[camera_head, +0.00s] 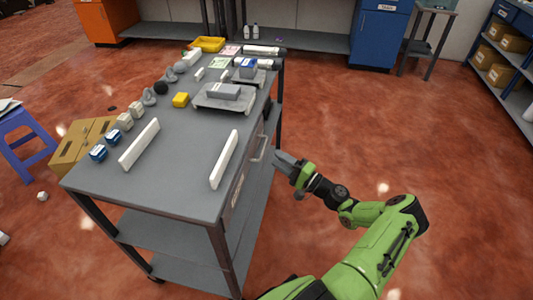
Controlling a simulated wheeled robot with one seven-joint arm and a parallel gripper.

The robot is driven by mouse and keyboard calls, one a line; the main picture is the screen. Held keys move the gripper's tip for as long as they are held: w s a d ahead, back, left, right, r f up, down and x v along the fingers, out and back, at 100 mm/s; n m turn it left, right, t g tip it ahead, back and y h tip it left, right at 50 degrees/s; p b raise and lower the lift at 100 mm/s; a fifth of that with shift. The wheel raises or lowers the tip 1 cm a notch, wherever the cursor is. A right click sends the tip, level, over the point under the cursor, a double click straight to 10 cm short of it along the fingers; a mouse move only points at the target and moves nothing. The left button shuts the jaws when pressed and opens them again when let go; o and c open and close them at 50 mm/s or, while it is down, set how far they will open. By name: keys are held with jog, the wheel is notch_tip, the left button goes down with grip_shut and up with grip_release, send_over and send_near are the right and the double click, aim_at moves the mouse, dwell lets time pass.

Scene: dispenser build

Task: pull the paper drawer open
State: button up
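The grey workbench (177,182) has drawer fronts set under its top along the right side. One drawer has a pale bar handle (259,147). Nearer along the same side is a small white label (237,188), too small to read, so I cannot tell which drawer is the paper one. The drawer fronts look flush with the bench. My gripper (281,160) is just right of the bar handle, its fingers pointing left toward the bench side. Whether it touches the handle, and whether its fingers are apart, is too small to tell.
Two white upright strips (224,159) (139,144), a grey scale-like device (225,95), a yellow block (181,100) and a yellow tray (208,44) are on the bench top. A cardboard box (72,146) and a blue stool (22,140) stand left. The red floor right of the bench is open.

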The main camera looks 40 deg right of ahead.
jog(key=x, duration=0.6)
jog(key=shift+b, duration=0.35)
grip_shut()
jog(key=shift+f, duration=0.1)
dwell(0.8)
